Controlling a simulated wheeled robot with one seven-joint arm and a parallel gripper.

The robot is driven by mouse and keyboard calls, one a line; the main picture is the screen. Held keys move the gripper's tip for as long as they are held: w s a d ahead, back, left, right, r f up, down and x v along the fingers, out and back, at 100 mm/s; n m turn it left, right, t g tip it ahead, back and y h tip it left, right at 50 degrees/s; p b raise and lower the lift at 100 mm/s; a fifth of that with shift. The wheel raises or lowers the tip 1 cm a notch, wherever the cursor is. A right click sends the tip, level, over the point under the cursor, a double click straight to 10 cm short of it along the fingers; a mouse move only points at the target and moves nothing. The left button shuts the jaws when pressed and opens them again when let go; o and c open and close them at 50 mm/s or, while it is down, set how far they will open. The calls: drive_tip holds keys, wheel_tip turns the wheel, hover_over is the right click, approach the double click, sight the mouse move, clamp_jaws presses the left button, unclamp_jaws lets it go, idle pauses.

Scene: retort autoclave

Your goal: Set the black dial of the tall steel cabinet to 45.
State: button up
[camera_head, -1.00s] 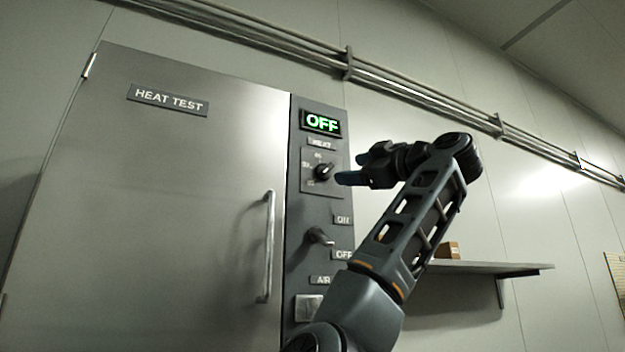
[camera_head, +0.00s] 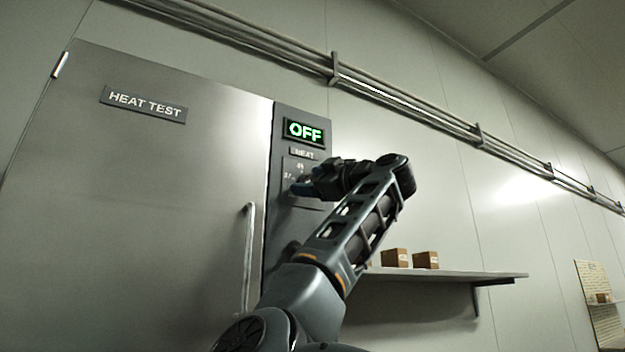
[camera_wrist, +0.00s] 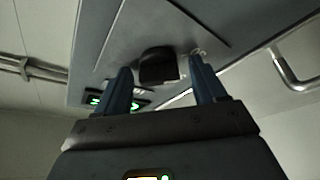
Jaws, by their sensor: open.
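The tall steel cabinet (camera_head: 150,190) has a "HEAT TEST" plate on its door and a grey control strip on its right side. The black dial (camera_wrist: 158,66) shows in the wrist view between the two blue fingers, with space on both sides of it. In the head view my gripper (camera_head: 300,187) is at the dial plate and hides the dial. Marks that look like 45 and 37 show on the plate; where the dial points cannot be told. My gripper is open, its fingertips (camera_wrist: 160,68) on either side of the dial.
A green "OFF" display (camera_head: 304,132) is above the dial. The long door handle (camera_head: 249,258) stands left of my arm. A wall shelf (camera_head: 440,275) with small boxes (camera_head: 395,257) is to the right. My arm hides the lower control strip.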

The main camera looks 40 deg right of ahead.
drive_tip(key=shift+c, duration=0.5)
drive_tip(key=c, duration=1)
drive_tip(key=shift+o, duration=0.2)
